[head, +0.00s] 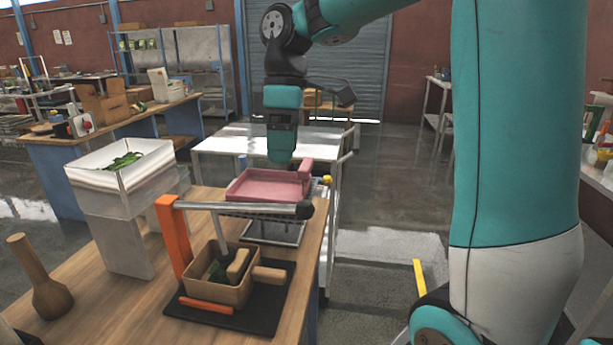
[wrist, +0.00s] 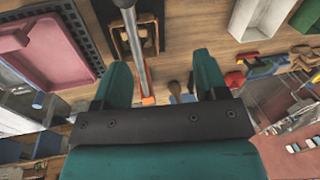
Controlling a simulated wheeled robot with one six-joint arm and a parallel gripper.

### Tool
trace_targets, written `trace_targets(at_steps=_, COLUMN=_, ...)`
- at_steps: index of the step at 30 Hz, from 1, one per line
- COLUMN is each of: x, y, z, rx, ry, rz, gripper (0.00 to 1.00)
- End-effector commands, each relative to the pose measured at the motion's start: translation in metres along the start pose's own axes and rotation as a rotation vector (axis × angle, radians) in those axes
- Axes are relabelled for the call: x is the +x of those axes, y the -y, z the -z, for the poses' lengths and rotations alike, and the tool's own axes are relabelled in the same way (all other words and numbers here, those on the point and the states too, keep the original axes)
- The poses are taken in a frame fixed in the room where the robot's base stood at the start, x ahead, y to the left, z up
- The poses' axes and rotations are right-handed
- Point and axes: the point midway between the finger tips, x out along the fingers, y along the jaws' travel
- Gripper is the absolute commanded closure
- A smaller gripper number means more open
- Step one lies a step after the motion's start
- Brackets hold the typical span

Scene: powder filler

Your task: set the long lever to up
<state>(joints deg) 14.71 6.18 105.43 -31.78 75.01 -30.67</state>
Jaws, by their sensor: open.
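The long lever (head: 245,208) is a grey bar with a dark grip at its right end. It lies about level, joined at its left to an orange upright (head: 172,236) on a black base. A wooden box stands beneath it. My gripper (head: 281,160) points down above and behind the bar in the head view, apart from it. In the wrist view my gripper (wrist: 160,68) is open and empty. There the lever (wrist: 138,45) runs between the two fingers in the picture, beyond them, with its orange end low in the gap.
A pink tray (head: 262,198) on a stand is behind the lever. A white bin (head: 90,180) with green packets stands at left. A wooden pestle-shaped piece (head: 45,290) is on the wooden bench at front left. The bench's right edge is close to the lever's grip.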

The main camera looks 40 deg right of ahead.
Motion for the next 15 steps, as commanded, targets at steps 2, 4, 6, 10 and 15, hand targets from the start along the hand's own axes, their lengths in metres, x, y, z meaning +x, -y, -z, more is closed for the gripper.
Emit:
trace_targets(at_steps=2, x=-0.033, y=-0.025, z=-0.015, rx=-0.009, ry=0.027, rz=0.005, gripper=0.33)
trace_targets(at_steps=4, x=-0.043, y=-0.037, z=-0.025, rx=-0.021, ry=0.043, rz=0.009, gripper=0.33)
trace_targets(at_steps=6, x=-0.043, y=-0.044, z=-0.03, rx=-0.028, ry=0.052, rz=0.012, gripper=0.33)
trace_targets(at_steps=10, x=-0.024, y=-0.045, z=-0.032, rx=-0.031, ry=0.055, rz=0.014, gripper=0.33)
trace_targets(at_steps=15, x=0.011, y=-0.044, z=-0.034, rx=-0.03, ry=0.055, rz=0.015, gripper=0.33)
